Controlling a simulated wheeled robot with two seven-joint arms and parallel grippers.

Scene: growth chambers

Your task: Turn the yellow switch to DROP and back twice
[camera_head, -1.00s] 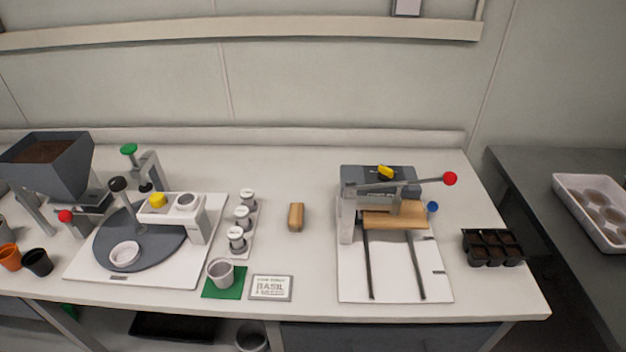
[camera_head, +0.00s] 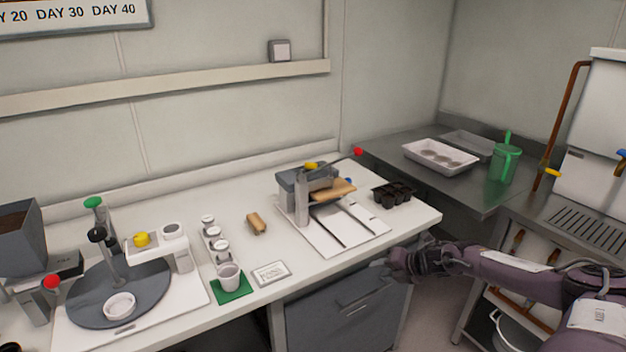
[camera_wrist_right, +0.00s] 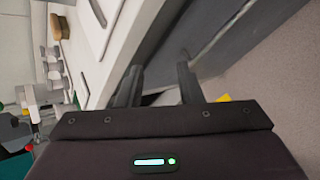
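One yellow knob (camera_head: 141,239) sits on the white dispenser head (camera_head: 158,245) over the dark round plate. Another yellow switch (camera_head: 311,166) sits on top of the grey press box (camera_head: 293,182). My right gripper (camera_head: 394,264) is in front of the counter's right part, below and right of the press and apart from both yellow parts. In the right wrist view its two fingers (camera_wrist_right: 160,84) are spread with nothing between them. My left gripper is not in view.
A red-ended lever (camera_head: 358,152) sticks out from the press. A black cell tray (camera_head: 395,194) stands right of it. White canisters (camera_head: 209,232), a cup (camera_head: 229,276) on a green mat and a label card (camera_head: 270,273) stand mid-counter. A drawer front (camera_head: 345,308) lies below.

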